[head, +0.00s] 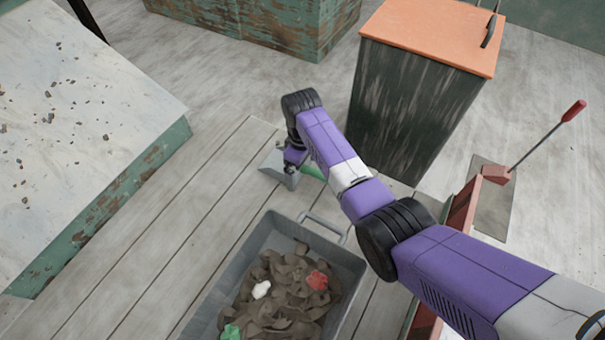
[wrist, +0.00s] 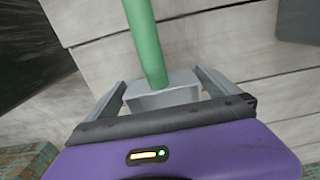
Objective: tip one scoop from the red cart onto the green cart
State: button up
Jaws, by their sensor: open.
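A grey scoop (head: 277,168) with a green handle (head: 312,172) is on the planked deck, partly hidden by my arm. My gripper (head: 292,163) is at the scoop. In the wrist view its open fingers stand on either side of a grey block (wrist: 162,98) at the base of the green handle (wrist: 146,45), with gaps visible. A grey tub (head: 345,262) on the deck holds brown trimmings with red, white and green bits. Red boards (head: 463,207) edge the deck on the right, apparently the red cart. A worn green-sided platform (head: 85,220) at left, apparently the green cart, has a pale top with scattered crumbs.
A dark bin with an orange lid (head: 435,35) stands beyond my arm. A worn green block (head: 265,25) stands at the back. Bare planks (head: 165,250) separate the tub and the left platform.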

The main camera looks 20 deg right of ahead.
jog(key=shift+f, duration=0.2)
jog(key=c, duration=1.3)
jog(key=shift+r, duration=0.1)
notch_tip(320, 180, up, 20)
jog(key=p, duration=0.8)
